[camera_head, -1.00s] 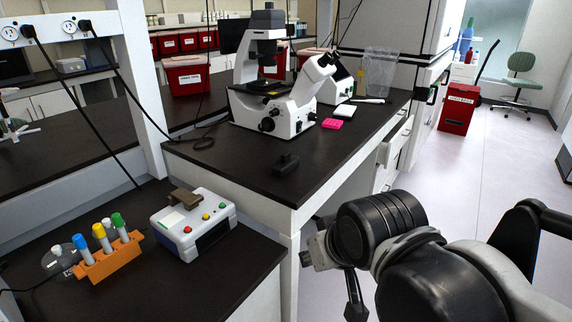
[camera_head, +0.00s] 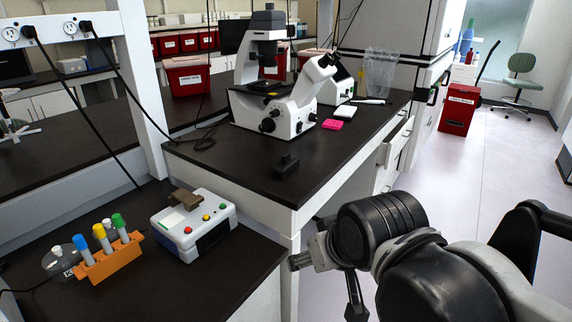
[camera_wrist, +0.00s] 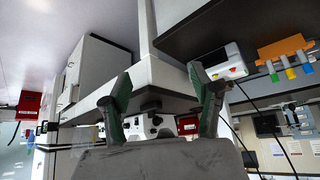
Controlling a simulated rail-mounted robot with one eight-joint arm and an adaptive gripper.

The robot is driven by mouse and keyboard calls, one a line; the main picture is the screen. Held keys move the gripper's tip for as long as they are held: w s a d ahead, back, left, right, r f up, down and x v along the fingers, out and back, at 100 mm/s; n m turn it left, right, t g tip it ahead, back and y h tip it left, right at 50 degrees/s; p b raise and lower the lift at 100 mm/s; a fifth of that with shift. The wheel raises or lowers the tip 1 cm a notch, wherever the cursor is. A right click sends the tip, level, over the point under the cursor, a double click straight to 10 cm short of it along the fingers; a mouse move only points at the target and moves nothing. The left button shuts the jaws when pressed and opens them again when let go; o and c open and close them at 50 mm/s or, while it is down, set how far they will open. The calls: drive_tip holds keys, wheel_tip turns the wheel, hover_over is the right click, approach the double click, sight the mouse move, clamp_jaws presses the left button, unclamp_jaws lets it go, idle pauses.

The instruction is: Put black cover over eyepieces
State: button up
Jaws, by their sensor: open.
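The black cover (camera_head: 286,164) is a small dark block with a raised part, standing on the near part of the black bench top. The white microscope (camera_head: 277,110) stands behind it. Its two eyepieces (camera_head: 329,60) point up and right, with dark ends that look uncovered. My gripper (camera_wrist: 160,88) is open and empty in the wrist view, its two dark fingers wide apart. That view is upside down and shows the bench edge and microscope between and beyond the fingers. In the head view my gripper is in front of the bench, below and right of the cover, partly hidden by my arm.
A white device with coloured buttons (camera_head: 194,222) and an orange tube rack (camera_head: 111,260) stand on the lower bench at left. A pink rack (camera_head: 332,124) lies right of the microscope. An open drawer (camera_head: 397,140) juts from the bench. Bench top around the cover is clear.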

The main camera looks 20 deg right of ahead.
drive_tip(key=shift+r, duration=0.1)
drive_tip(key=w+d+r+m+g+p, duration=0.2)
drive_tip(key=w+r+m+p, duration=0.15)
drive_tip(key=w+r, duration=0.5)
drive_tip(key=w+d+r+m+g+p, duration=0.15)
drive_tip(key=w+r+p, duration=0.3)
drive_tip(key=w, duration=0.65)
drive_tip(key=m+g+p, duration=0.4)
drive_tip(key=m+p, duration=0.1)
drive_tip(key=p, duration=0.1)
hover_over(286, 163)
wheel_tip(286, 163, down, 3)
drive_tip(key=shift+w+d+f+m, duration=0.3)
drive_tip(key=shift+w+f, duration=0.25)
drive_tip(key=shift+f, duration=0.05)
wheel_tip(286, 163, down, 8)
drive_tip(key=shift+f+p, duration=0.2)
drive_tip(key=shift+p, duration=0.1)
drive_tip(key=shift+w+f+p, duration=0.15)
drive_tip(key=shift+f+p, duration=0.2)
drive_tip(key=shift+f, duration=2.2)
drive_tip(key=c, duration=1.1)
